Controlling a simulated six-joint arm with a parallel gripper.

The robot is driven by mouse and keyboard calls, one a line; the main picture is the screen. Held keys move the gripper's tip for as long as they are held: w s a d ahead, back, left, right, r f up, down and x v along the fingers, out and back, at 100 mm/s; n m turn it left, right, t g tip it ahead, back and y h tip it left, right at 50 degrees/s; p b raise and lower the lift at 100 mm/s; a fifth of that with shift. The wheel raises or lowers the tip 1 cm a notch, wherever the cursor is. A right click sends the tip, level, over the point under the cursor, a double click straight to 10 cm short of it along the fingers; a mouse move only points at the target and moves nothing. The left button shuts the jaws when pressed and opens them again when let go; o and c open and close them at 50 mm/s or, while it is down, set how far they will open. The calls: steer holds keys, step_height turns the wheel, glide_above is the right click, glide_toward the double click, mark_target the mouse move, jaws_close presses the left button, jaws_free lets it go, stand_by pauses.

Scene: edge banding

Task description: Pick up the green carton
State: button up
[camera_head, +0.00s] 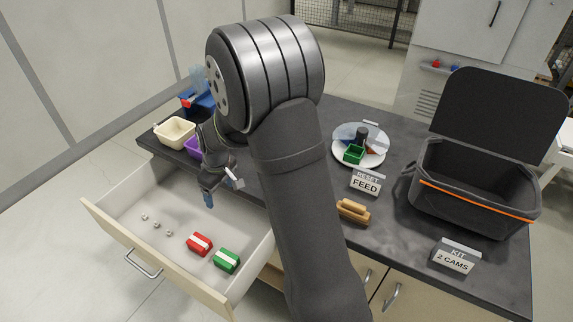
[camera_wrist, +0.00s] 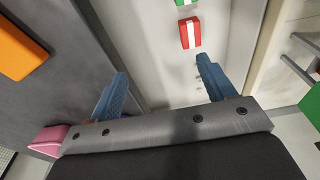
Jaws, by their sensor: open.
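The green carton (camera_head: 227,260) has a white band and lies in the open drawer, near its front right corner. In the wrist view only part of the green carton (camera_wrist: 184,2) shows, at the top edge. A red carton (camera_head: 199,244) with a white band lies just left of it; it also shows in the wrist view (camera_wrist: 190,33). My gripper (camera_head: 212,198) is over the back part of the drawer, apart from both cartons. In the wrist view its two blue fingers (camera_wrist: 160,92) are spread apart with nothing between them.
The open drawer (camera_head: 112,212) holds several small metal pieces (camera_head: 157,226) left of the cartons. On the dark worktop (camera_head: 400,262) are a cream bin (camera_head: 174,133), a round white plate (camera_head: 373,158), a wooden brush (camera_head: 353,210) and an open black case (camera_head: 470,190).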

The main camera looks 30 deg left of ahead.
steer(key=shift+f, duration=0.1)
steer(key=h, duration=0.1)
glide_above(226, 258)
step_height(226, 258, down, 10)
steer(key=r, duration=0.1)
steer(key=f, duration=1.1)
steer(key=shift+s+a, duration=0.25)
steer(key=shift+s, duration=0.15)
steer(key=shift+w+d+f, duration=0.1)
steer(key=shift+w+f, duration=0.1)
steer(key=shift+f, duration=1.35)
steer(key=shift+w+d+f, duration=0.1)
steer(key=shift+w+f, duration=0.1)
steer(key=shift+f, duration=1.35)
steer(key=c, duration=1.1)
steer(key=shift+o, duration=0.2)
steer(key=shift+r, duration=0.15)
